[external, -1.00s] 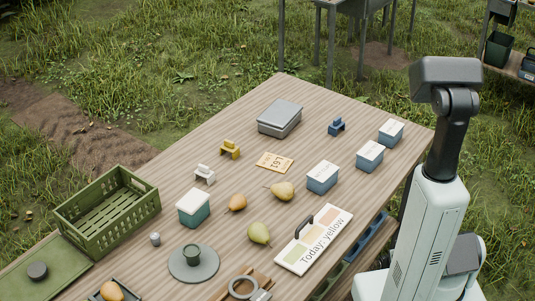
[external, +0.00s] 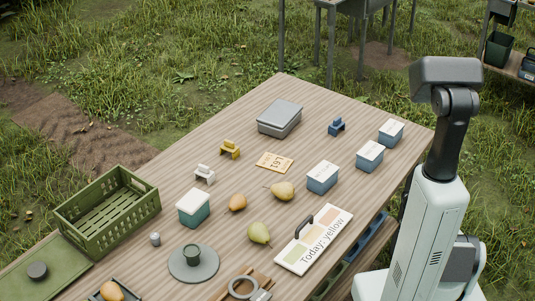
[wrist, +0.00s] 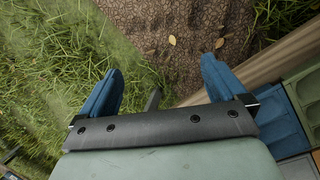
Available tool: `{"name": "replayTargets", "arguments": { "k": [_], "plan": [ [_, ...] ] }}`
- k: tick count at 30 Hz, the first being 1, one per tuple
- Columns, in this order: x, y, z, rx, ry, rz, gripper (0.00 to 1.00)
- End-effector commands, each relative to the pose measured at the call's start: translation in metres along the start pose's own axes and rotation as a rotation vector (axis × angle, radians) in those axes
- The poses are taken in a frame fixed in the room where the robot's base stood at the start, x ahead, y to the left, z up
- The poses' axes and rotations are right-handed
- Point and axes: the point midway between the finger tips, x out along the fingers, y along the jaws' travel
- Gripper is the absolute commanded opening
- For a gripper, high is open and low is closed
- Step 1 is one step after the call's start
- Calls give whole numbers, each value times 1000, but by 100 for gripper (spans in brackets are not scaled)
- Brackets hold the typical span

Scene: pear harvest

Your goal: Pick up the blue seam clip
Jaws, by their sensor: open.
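The blue seam clip (external: 337,127) is a small dark blue piece standing on the wooden table, in the external view. It sits right of the grey box and left of the blue-and-white boxes. My gripper (wrist: 158,85) shows in the wrist view with two blue fingers spread wide and nothing between them. It points at ground and grass beside the table, away from the clip. The clip does not show in the wrist view. The gripper's fingers cannot be made out in the external view.
A yellow clip (external: 230,149) and a white clip (external: 204,174) stand on the table (external: 210,135). A grey box (external: 280,119), a number card (external: 275,162), several white-lidded boxes (external: 370,156) and pears (external: 283,191) are spread around. A green crate (external: 107,208) stands at left.

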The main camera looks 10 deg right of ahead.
Motion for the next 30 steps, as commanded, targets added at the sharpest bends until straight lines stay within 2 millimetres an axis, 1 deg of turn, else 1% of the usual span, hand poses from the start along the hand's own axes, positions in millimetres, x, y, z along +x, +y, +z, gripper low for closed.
{"name": "replayTargets", "arguments": {
  "k": [1, 2, 3, 5, 6, 8, 9, 11, 12, 14, 15, 19, 20, 21, 23, 24, 26, 27, 29, 30],
  "plan": [
    [-9, 29, -19, -2, 26, 26, 98],
    [-15, 44, -26, -6, 40, 41, 98],
    [-23, 64, -36, -12, 59, 63, 98],
    [-36, 93, -51, -22, 93, 95, 98],
    [-44, 113, -60, -27, 116, 116, 98],
    [-59, 142, -76, -37, 155, 153, 98],
    [-70, 163, -85, -42, 184, 178, 98],
    [-87, 194, -100, -52, 228, 218, 98],
    [-99, 215, -108, -58, 257, 246, 98],
    [-118, 246, -121, -68, 299, 291, 98],
    [-132, 267, -128, -73, 326, 321, 98],
    [-176, 325, -147, -93, 395, 413, 98],
    [-186, 335, -152, -99, 407, 430, 98],
    [-200, 346, -158, -105, 423, 451, 98],
    [-220, 359, -169, -116, 443, 477, 98],
    [-235, 364, -178, -123, 455, 490, 98],
    [-257, 367, -192, -134, 471, 504, 98],
    [-272, 365, -204, -143, 481, 509, 98],
    [-297, 357, -222, -155, 495, 510, 98],
    [-314, 348, -236, -165, 502, 505, 98]
  ]
}}
